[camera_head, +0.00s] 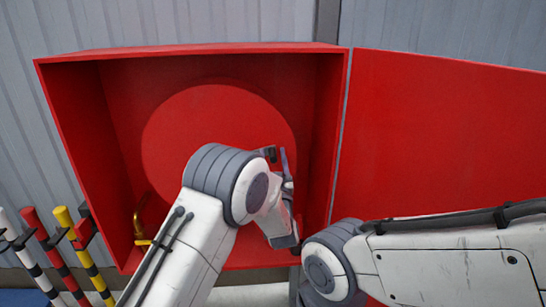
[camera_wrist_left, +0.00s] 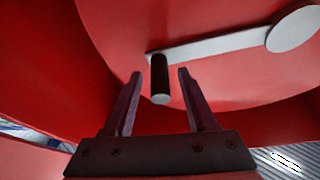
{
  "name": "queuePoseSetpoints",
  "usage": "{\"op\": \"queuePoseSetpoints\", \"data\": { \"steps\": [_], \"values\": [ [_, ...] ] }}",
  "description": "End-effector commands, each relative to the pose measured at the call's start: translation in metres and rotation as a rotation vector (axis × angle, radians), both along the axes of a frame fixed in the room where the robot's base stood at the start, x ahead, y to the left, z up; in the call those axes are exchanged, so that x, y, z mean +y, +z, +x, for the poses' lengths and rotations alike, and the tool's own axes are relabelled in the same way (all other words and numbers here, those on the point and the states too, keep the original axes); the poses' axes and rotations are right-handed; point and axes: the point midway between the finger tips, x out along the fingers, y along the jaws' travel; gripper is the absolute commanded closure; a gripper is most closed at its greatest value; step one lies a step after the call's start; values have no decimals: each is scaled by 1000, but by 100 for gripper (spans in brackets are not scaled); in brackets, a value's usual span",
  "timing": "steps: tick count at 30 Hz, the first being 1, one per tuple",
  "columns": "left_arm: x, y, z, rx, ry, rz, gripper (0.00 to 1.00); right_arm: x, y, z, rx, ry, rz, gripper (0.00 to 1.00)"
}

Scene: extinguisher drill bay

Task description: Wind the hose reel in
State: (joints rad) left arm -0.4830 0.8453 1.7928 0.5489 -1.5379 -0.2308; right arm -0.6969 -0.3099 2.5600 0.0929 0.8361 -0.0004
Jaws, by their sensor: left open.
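The hose reel (camera_head: 190,120) is a large red disc inside an open red cabinet. In the left wrist view its pale crank arm (camera_wrist_left: 225,46) runs from a round hub (camera_wrist_left: 294,28) to a black crank handle (camera_wrist_left: 160,75). My left gripper (camera_head: 279,157) is open in front of the reel's right side, partly hidden by my own wrist. In the left wrist view its two fingers (camera_wrist_left: 160,76) stand on either side of the handle, with a gap on both sides. My right arm comes in from the right, but its gripper is not in view.
The cabinet (camera_head: 200,48) has side walls close around my left gripper. Its red door (camera_head: 440,130) stands open at the right. A brass valve (camera_head: 140,222) is at the cabinet's lower left. Several striped poles (camera_head: 80,255) stand outside at the left.

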Motion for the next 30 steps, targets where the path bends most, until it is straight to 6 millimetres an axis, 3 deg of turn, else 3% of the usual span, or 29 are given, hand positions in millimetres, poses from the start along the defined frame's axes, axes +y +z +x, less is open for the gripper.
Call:
{"op": "queuePoseSetpoints", "data": {
  "steps": [4,8,9,30],
  "values": [
    [0,0,0,0,0,0,47,0,0,0,0,0,0,43],
    [0,0,0,0,0,0,97,0,0,0,0,0,0,43],
    [0,0,0,0,0,0,100,0,0,0,0,0,0,43],
    [0,0,0,0,0,-1,100,0,0,0,0,0,0,43]
  ]
}}
